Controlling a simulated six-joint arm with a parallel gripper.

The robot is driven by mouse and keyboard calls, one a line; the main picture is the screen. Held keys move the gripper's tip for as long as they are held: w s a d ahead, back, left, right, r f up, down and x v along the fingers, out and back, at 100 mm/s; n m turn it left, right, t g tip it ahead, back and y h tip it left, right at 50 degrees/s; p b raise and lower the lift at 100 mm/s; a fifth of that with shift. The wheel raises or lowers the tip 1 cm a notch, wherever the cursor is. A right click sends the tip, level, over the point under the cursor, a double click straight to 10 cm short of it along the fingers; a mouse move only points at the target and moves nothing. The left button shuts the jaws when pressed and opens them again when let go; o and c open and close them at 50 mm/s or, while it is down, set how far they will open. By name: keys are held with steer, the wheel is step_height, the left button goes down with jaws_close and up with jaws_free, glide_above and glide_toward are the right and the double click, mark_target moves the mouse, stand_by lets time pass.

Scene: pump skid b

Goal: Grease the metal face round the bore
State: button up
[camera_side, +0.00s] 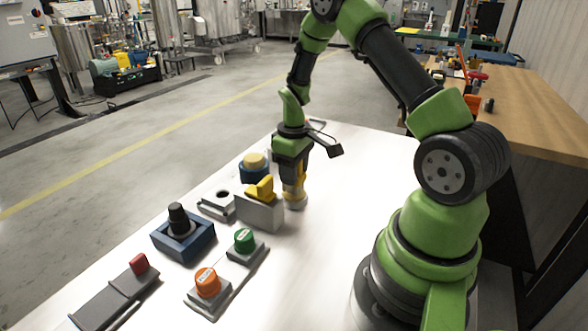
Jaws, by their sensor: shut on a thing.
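My gripper (292,178) points down over the white table, right of the grey box. It is shut on a yellow tool (297,190) with a pale, wide lower end (296,202), which is at or close to the tabletop; I cannot tell if it touches. A flat grey metal piece (210,205) with a dark round bore (223,194) lies left of the grey box, apart from the tool. The box hides part of it. A blue round pot (249,175) with a cream-coloured top (255,160) stands behind the box; I cannot tell if it holds grease.
The grey box (260,213) with a yellow handle (262,188) stands between the tool and the bore piece. Nearer are a blue tray (184,250) with a black knob, green (244,238) and orange (208,281) buttons, and a red-ended grey bar (112,298). The table's right side is clear.

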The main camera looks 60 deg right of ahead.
steer(key=shift+f, duration=0.55)
stand_by(1.1)
steer(key=shift+r, duration=3.55)
